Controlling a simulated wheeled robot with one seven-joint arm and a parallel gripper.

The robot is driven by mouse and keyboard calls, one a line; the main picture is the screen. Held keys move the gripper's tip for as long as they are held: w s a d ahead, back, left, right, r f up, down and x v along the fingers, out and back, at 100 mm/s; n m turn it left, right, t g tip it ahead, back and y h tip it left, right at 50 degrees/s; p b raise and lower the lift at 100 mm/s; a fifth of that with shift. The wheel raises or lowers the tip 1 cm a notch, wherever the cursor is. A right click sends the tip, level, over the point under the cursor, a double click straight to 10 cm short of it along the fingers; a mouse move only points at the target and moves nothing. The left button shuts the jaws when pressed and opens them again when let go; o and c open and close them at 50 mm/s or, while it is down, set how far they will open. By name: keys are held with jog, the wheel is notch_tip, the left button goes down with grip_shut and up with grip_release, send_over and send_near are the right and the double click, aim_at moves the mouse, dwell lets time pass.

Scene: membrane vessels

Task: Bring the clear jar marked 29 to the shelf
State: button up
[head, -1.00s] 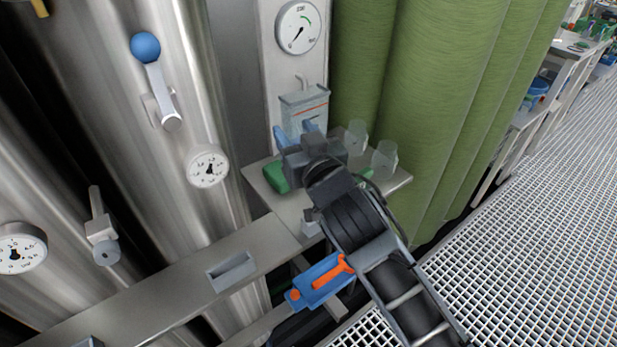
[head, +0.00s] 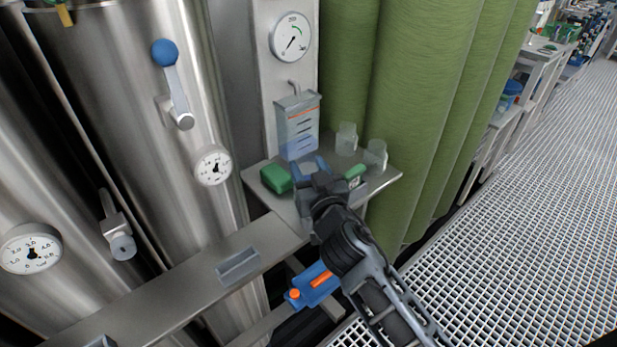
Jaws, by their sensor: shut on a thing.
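My gripper (head: 309,167) is over the small steel shelf (head: 385,180), with its two blue fingers pointing away from me. It is shut on a clear, bluish jar (head: 297,148), seen faintly at the fingertips against a graduated box behind. No number can be read on it. I cannot tell whether its base touches the shelf. Two other clear jars, one farther back (head: 346,140) and one nearer the right edge (head: 376,155), stand on the shelf to the right, with no readable marks.
A green block (head: 276,178) lies left of my gripper and another green item (head: 355,174) lies right. The graduated box (head: 298,112) stands behind, under a round gauge (head: 291,36). Green columns (head: 420,90) flank the shelf at right. A blue-orange device (head: 313,284) is below.

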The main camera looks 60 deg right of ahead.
jog(key=shift+f, duration=0.65)
jog(key=shift+f+b, duration=0.15)
jog(key=shift+b, duration=0.15)
jog(key=o, duration=1.1)
jog(key=shift+o, duration=0.2)
jog(key=shift+r+p, duration=0.25)
jog(key=shift+p, duration=0.1)
jog(key=b+v, duration=0.5)
jog(key=v, duration=0.7)
